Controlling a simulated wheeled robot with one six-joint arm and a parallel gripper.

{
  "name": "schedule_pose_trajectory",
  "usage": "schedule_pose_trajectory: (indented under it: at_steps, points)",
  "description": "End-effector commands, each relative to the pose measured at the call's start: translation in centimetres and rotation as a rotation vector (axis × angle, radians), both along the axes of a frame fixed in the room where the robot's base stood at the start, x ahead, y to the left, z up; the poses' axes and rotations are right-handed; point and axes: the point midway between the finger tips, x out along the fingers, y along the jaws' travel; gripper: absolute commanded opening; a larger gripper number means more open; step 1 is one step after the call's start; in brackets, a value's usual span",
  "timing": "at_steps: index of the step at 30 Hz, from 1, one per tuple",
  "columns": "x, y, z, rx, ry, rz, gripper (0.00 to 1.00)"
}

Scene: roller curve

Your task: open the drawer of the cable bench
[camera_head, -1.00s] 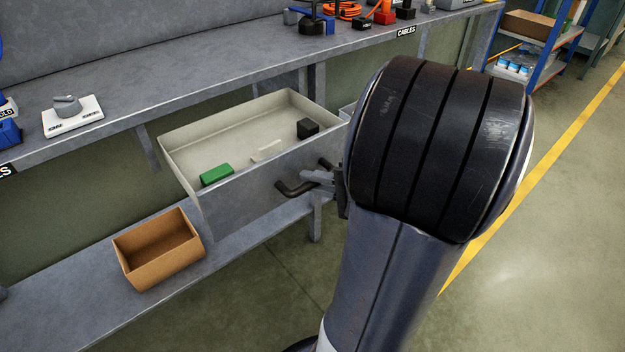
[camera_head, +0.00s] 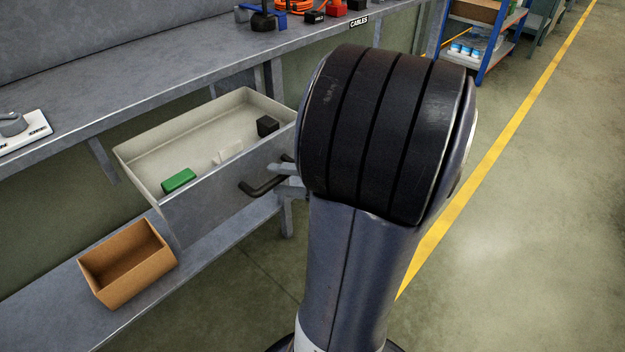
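The cable bench (camera_head: 190,75) runs along the left, with a "CABLES" label (camera_head: 359,21) on its front edge. Its drawer (camera_head: 205,195) is pulled well out, with its pale inside showing. A green block (camera_head: 179,180), a whitish block (camera_head: 229,152) and a black block (camera_head: 267,126) lie in it. The dark bar handle (camera_head: 262,187) is on the drawer's grey front. My gripper (camera_head: 283,172) is at the handle's right part, its grey fingers overlapping it in the picture. My arm hides much of the gripper, so its grip is unclear.
An open cardboard box (camera_head: 128,265) stands on the lower shelf (camera_head: 215,250) below the drawer. A blue shelf rack (camera_head: 490,50) stands at the back right. Clear floor (camera_head: 510,230) with a yellow line (camera_head: 480,180) lies right of my arm.

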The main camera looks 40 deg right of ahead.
Motion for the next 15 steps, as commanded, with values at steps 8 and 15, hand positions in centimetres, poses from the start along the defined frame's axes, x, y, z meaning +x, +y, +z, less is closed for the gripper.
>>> schedule_pose_trajectory:
  at_steps: [8,15]
  points:
    - [-3.8,-1.9,0.9,-0.001,0.000,-0.008,0.36]
    - [-6.9,-3.3,1.5,0.000,0.000,-0.005,0.36]
